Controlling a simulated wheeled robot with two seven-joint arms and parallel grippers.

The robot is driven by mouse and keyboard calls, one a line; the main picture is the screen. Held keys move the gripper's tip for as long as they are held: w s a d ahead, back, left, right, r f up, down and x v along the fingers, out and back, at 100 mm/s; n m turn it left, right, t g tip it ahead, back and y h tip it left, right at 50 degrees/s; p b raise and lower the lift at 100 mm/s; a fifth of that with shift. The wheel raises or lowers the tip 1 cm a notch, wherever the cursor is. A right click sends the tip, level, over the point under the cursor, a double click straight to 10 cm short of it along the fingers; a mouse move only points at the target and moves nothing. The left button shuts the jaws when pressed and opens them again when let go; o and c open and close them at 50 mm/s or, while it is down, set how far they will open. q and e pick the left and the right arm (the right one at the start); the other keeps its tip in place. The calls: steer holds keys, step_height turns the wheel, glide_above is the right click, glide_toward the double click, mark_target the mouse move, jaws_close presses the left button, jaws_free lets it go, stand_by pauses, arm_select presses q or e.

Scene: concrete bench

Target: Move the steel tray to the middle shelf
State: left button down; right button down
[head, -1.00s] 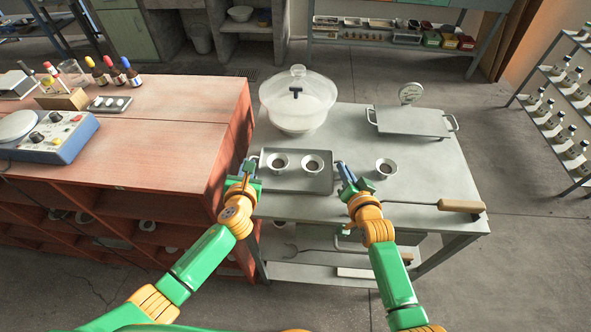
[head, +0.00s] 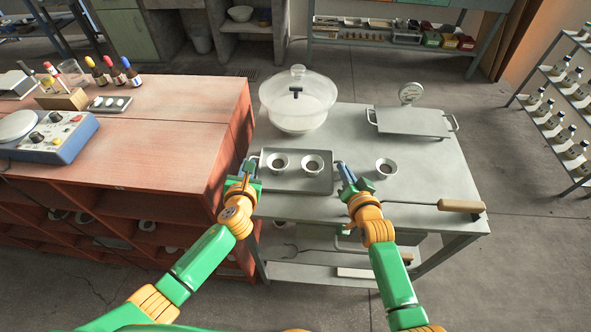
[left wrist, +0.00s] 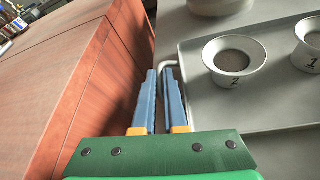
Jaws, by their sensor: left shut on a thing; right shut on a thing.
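The steel tray (head: 296,185) lies on the top of a grey metal cart (head: 425,170). Two small cups with dark contents stand on it, one (head: 278,164) at its left and one (head: 312,166) at its right. In the left wrist view the left cup (left wrist: 234,60) is marked 2 and the other (left wrist: 313,45) 1. My left gripper (head: 250,167) is shut on the tray's left handle; its fingers also show in the left wrist view (left wrist: 166,72). My right gripper (head: 343,170) is shut on the tray's right side, where its handle is mostly hidden.
A third cup (head: 386,168) stands right of my right gripper. A glass desiccator (head: 298,100) stands behind the tray. A flat handled plate (head: 412,122) lies at back right. A wooden-handled tool (head: 460,206) lies at the front edge. The cart's lower shelf (head: 310,273) and a red bench (head: 170,145) are close by.

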arm_select(q)
steer(key=shift+r, duration=0.1)
stand_by(0.6)
